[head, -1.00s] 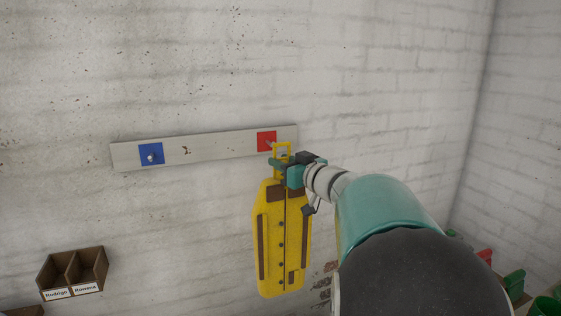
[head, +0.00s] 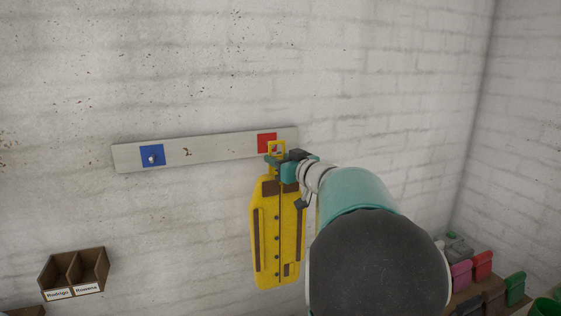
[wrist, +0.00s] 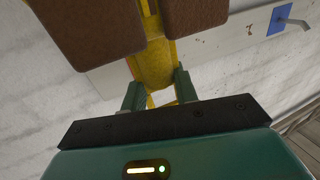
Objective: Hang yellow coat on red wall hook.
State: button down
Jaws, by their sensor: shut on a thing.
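The yellow coat (head: 277,235), with brown trim and a square yellow loop (head: 276,147) at its top, hangs upright from my gripper (head: 276,163). My gripper is shut on the coat's neck just below the loop; in the wrist view my fingers (wrist: 158,92) close on the yellow neck (wrist: 155,68). The red wall hook's red plate (head: 266,142) is at the right end of a pale board. The loop overlaps the plate's lower right in the head view. I cannot tell whether the hook's peg is inside the loop.
The pale board (head: 215,147) also carries a blue hook (head: 152,156) at its left, which shows in the wrist view too (wrist: 281,18). A wooden two-slot box (head: 74,273) is at lower left. Several coloured bins (head: 482,265) stand at lower right. The wall around the board is bare.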

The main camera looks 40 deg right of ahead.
aim_at(265, 153)
jog(key=shift+w+d+f, duration=0.15)
jog(key=shift+w+d, duration=0.1)
jog(key=shift+w, duration=0.65)
jog(key=shift+w+d+f, duration=0.2)
jog(key=shift+w, duration=0.7)
jog(key=shift+w+d+f, duration=0.15)
jog(key=shift+w+d, duration=0.1)
jog(key=shift+w, duration=0.65)
jog(key=shift+f, duration=0.15)
jog(key=c, duration=1)
grip_release()
jog(key=shift+a, duration=0.1)
jog(key=shift+d, duration=0.25)
jog(key=shift+c, duration=0.3)
jog(key=shift+s+f, duration=0.1)
